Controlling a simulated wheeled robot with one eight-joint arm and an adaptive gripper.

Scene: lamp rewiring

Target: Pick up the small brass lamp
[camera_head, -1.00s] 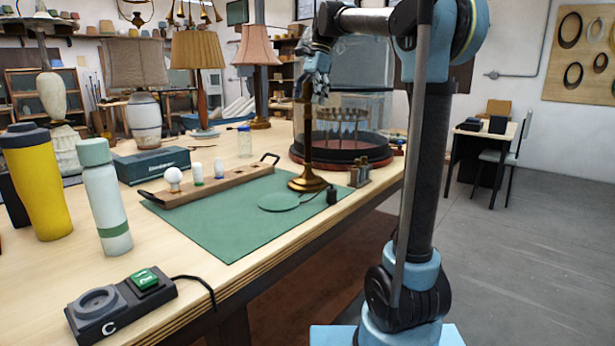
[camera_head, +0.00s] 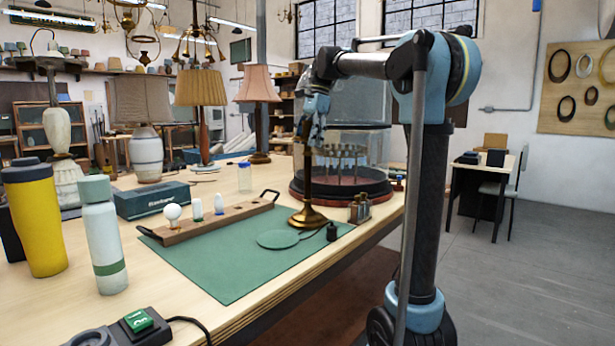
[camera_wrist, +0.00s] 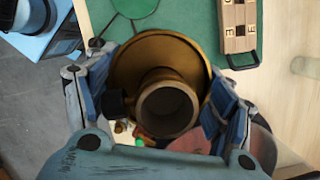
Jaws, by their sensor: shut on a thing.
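The small brass lamp (camera_head: 307,186) stands upright on the green mat (camera_head: 228,273), with a round flared foot and a slim stem. No shade shows on it. My gripper (camera_head: 309,132) is at the top of the stem, shut on it from above. In the wrist view I look down on the lamp's open round top (camera_wrist: 167,108), with its wide brass foot behind. The blue finger pads of my gripper (camera_wrist: 155,100) lie on either side. The exact contact is partly hidden. The foot appears to rest on the mat.
A wooden tray (camera_head: 222,221) with bulbs lies left of the lamp. A glass-covered stand (camera_head: 345,190) is close behind, and small metal cylinders (camera_head: 359,208) stand at right. A green disc (camera_head: 278,239) with a cord lies in front. Bottles (camera_head: 104,240) stand at left.

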